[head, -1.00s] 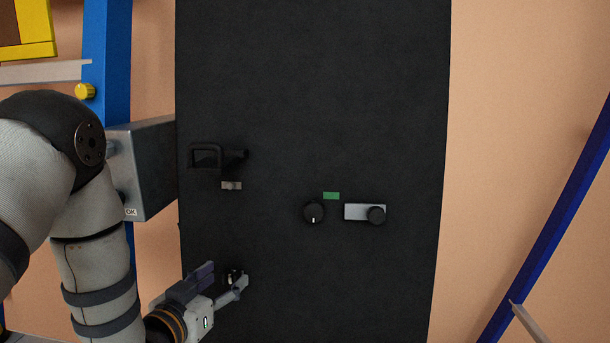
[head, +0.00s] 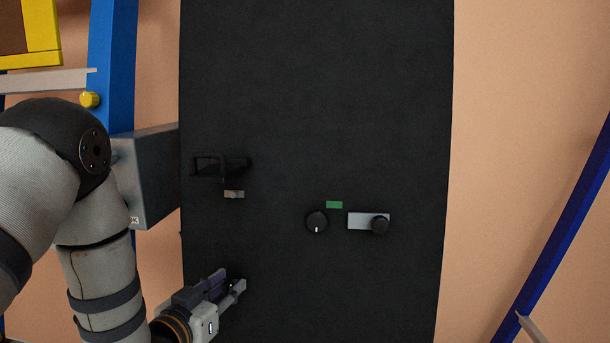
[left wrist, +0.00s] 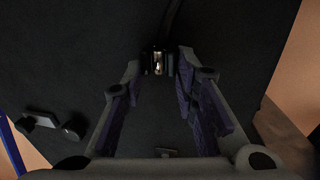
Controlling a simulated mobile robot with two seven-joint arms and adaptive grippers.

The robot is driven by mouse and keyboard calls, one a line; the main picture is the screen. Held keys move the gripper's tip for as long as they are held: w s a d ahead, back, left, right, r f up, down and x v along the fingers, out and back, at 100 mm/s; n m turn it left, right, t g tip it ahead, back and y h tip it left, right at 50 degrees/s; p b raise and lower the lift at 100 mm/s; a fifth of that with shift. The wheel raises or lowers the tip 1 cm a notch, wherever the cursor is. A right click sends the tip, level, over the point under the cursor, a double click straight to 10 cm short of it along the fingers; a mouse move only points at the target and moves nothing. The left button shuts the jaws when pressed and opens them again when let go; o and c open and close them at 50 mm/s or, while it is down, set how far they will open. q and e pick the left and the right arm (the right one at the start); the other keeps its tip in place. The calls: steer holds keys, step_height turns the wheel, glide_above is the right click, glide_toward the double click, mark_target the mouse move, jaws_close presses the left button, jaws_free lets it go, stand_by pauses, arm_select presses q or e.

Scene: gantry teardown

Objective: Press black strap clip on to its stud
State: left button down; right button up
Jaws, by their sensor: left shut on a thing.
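My left gripper (head: 231,282) is at the lower left of the black panel (head: 300,100) in the head view. In the left wrist view its two fingers (left wrist: 160,75) are shut on the black strap clip (left wrist: 148,63), which has a bright metal middle. A dark strap (left wrist: 171,22) runs away from the clip along the panel. In the head view the fingers hide the clip. I cannot make out the stud separately, nor whether the clip is seated on it. My right gripper is not in view.
Above the gripper, a black handle-like bracket (head: 220,166) and a small grey tag (head: 234,194) sit on the panel. To the right are a round knob (head: 316,222), a plate with a knob (head: 358,221) and a green label (head: 334,205). A grey box (head: 155,175) flanks the panel's left edge.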

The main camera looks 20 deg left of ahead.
arm_select(q)
steer(key=s, duration=0.1)
steer(key=s+d+p, duration=0.1)
steer(key=s, duration=0.1)
steer(key=s+r+p, duration=0.1)
steer(key=s, duration=0.1)
steer(key=shift+s+d, duration=0.15)
steer(key=shift+s, duration=0.1)
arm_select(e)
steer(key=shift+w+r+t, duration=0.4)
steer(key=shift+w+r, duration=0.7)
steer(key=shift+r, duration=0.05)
